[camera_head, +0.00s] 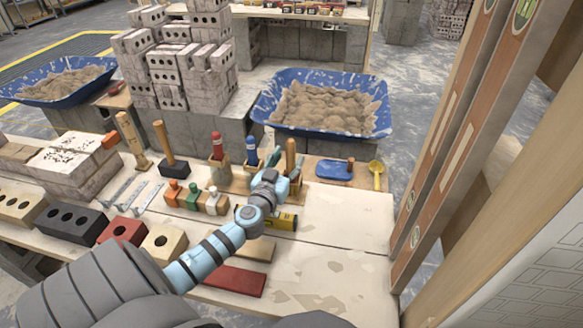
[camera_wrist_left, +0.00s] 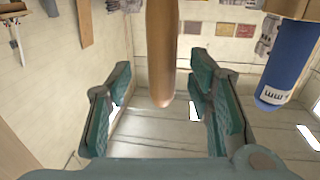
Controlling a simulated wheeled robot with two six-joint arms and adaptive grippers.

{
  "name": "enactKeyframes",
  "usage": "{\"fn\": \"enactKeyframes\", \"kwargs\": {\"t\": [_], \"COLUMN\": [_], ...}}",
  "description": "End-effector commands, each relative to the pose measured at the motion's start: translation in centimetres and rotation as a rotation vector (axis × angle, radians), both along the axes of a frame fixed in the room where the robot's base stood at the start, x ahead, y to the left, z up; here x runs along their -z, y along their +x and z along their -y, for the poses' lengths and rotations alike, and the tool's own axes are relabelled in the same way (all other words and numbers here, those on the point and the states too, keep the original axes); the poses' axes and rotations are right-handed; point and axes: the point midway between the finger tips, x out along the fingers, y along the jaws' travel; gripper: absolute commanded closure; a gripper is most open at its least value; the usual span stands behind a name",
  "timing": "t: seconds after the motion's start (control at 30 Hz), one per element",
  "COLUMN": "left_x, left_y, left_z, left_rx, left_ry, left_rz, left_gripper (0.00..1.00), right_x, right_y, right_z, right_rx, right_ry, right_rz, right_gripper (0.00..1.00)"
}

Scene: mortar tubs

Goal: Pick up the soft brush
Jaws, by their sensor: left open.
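A brush-like tool with a plain wooden handle (camera_head: 291,153) stands upright in a wooden holder on the bench; its head is hidden, so I cannot confirm that it is the soft brush. My left gripper (camera_head: 284,167) is open beside this handle. In the left wrist view the wooden handle (camera_wrist_left: 161,45) hangs into the space between the open fingers (camera_wrist_left: 160,88), with visible gaps on both sides. A blue-handled tool (camera_head: 251,150) stands just left of it; its handle shows at the right of the wrist view (camera_wrist_left: 290,65). My right gripper is not in view.
A red-handled tool (camera_head: 217,146) and small bottles (camera_head: 193,196) stand to the left. A yellow cylinder (camera_head: 286,220) lies below the gripper. A blue float (camera_head: 334,169) and a yellow scoop (camera_head: 376,172) lie to the right. The bench's right front is clear.

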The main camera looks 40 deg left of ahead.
Motion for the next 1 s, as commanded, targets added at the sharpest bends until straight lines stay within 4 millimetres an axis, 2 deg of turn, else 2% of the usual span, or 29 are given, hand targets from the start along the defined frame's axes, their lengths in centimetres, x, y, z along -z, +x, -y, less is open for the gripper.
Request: {"fn": "enactKeyframes", "kwargs": {"t": [0.1, 0.17, 0.37, 0.47, 0.67, 0.7, 1.0], "left_x": [-0.1, -0.1, 0.0, 0.0, 0.0, 0.0, -0.4], "left_y": [2.2, 2.8, 3.1, 3.1, 3.0, 3.0, 3.0], "left_z": [-1.0, -1.2, -1.2, -1.2, -1.2, -1.2, -1.2], "left_rx": [0.000, 0.001, 0.003, 0.003, 0.003, 0.003, 0.003], "left_ry": [-0.001, -0.001, 0.000, 0.000, 0.000, 0.000, -0.001], "left_rz": [0.003, 0.001, 0.000, 0.000, 0.000, 0.000, 0.000], "left_gripper": [0.53, 0.53, 0.53, 0.66, 0.98, 1.00, 1.00], "right_x": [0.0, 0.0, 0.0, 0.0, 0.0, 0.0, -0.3], "right_y": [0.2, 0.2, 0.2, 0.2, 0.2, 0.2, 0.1], "right_z": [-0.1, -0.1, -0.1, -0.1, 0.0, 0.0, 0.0], "right_rx": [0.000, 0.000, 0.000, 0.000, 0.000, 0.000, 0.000], "right_ry": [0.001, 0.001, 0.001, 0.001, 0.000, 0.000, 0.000], "right_rz": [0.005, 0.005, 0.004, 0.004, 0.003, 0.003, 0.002], "right_gripper": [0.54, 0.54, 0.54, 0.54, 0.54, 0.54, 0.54]}}
